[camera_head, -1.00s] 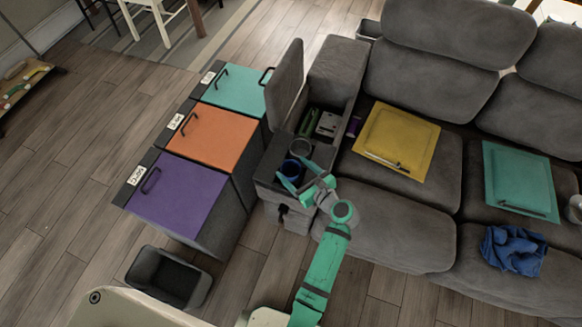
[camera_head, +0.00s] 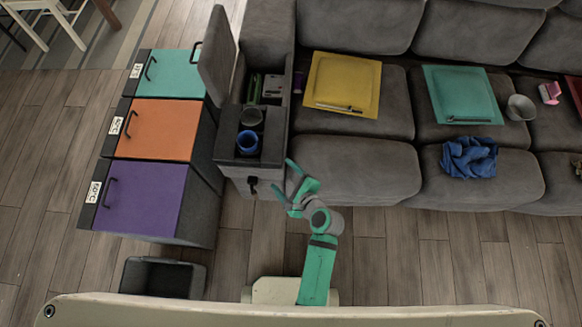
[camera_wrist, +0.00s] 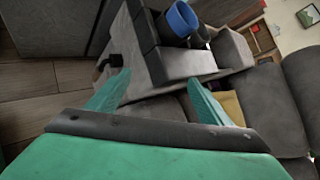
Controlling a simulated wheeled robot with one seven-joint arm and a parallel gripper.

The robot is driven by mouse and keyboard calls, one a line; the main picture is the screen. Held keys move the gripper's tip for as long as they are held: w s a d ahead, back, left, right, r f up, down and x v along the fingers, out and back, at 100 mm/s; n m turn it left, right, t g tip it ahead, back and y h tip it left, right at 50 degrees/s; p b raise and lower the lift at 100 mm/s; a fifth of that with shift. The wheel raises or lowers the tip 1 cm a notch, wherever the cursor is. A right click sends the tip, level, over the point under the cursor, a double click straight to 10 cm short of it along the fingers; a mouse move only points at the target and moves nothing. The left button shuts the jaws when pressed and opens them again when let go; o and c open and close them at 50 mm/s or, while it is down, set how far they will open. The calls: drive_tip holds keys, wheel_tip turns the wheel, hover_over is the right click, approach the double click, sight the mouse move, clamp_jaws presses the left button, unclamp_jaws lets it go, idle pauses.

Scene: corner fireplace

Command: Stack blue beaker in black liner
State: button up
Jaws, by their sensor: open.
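The blue beaker (camera_head: 247,143) stands upright in the front holder of the sofa's console. It also shows at the top of the wrist view (camera_wrist: 180,20). My gripper (camera_head: 284,182) is open and empty, to the right of the console's front and apart from the beaker. Both fingers (camera_wrist: 157,83) show in the wrist view with nothing between them.
Purple (camera_head: 145,195), orange (camera_head: 155,130) and teal (camera_head: 170,72) fronted cabinets stand at left. The sofa (camera_head: 355,170) fills the right. Floor (camera_head: 50,230) is free at far left.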

drive_tip(key=s+d+r+n+t+h, duration=0.1)
drive_tip(key=s+d+n+h, duration=0.25)
drive_tip(key=s, duration=0.25)
drive_tip(key=s+d+r+n+t+h, duration=0.1)
drive_tip(key=s+d+n+h, duration=0.1)
drive_tip(key=s+n, duration=0.4)
drive_tip(key=s+a+r+n+t, duration=0.1)
drive_tip(key=s+r+n+t, duration=0.1)
drive_tip(key=s+r+n, duration=0.3)
drive_tip(key=s+a+r+n+t+h, duration=0.1)
drive_tip(key=s+r+n, duration=0.4)
drive_tip(key=r, duration=0.7)
drive_tip(key=shift+n+t, duration=0.6)
drive_tip(key=shift+n, duration=0.25)
drive_tip(key=shift+s+a, duration=0.1)
drive_tip(key=shift+c, duration=0.6)
